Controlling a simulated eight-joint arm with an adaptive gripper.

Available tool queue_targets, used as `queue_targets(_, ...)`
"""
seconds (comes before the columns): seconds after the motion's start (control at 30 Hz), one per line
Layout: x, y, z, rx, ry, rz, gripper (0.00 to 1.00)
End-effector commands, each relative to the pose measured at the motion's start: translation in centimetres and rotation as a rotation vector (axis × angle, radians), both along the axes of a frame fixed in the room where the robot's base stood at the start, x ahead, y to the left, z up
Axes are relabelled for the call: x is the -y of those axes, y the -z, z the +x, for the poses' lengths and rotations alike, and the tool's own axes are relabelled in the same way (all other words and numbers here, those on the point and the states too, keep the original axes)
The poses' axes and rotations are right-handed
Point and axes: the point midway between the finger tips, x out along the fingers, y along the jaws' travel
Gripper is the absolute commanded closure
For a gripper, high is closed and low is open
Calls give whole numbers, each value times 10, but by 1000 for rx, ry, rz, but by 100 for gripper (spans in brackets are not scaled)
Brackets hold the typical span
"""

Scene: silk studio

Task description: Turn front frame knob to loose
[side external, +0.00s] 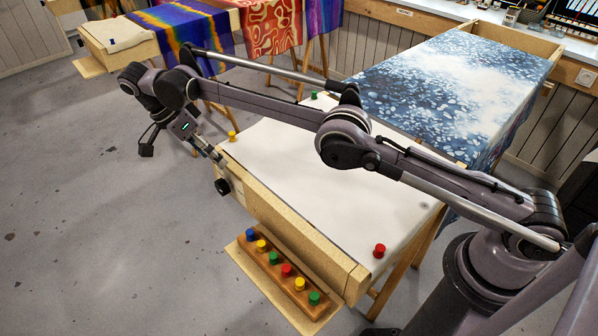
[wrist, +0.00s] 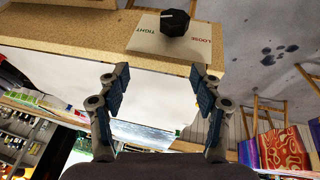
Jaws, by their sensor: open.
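The front frame knob (side external: 222,187) is black and sits on the left end of the wooden frame's front face. In the wrist view the knob (wrist: 175,22) is on a pale plate (wrist: 150,46) marked TIGHT on the left and LOOSE on the right. A white mark shows on the knob's left side. My gripper (wrist: 160,69) is open and empty. Its two blue-padded fingers are apart, and the knob lies beyond their tips, not between them. In the side view my gripper (side external: 215,156) is just above and behind the knob, near the frame's corner.
White cloth (side external: 310,185) is stretched on the frame, with a yellow pin (side external: 232,137), a green pin (side external: 314,96) and a red pin (side external: 379,250) at corners. A wooden rack (side external: 279,275) of coloured pins is below the front rail. The floor left of the frame is clear.

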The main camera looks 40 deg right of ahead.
Motion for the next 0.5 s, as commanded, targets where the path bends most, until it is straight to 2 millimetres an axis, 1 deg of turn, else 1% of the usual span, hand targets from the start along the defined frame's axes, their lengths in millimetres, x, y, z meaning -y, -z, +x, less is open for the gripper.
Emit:
queue_targets(0.27, -1, 0, 0, 5, -1, -1, 35)
queue_targets(0.37, -7, 0, 0, 37, -1, -5, 35)
queue_targets(0.5, -22, 0, -1, 140, -1, -14, 35)
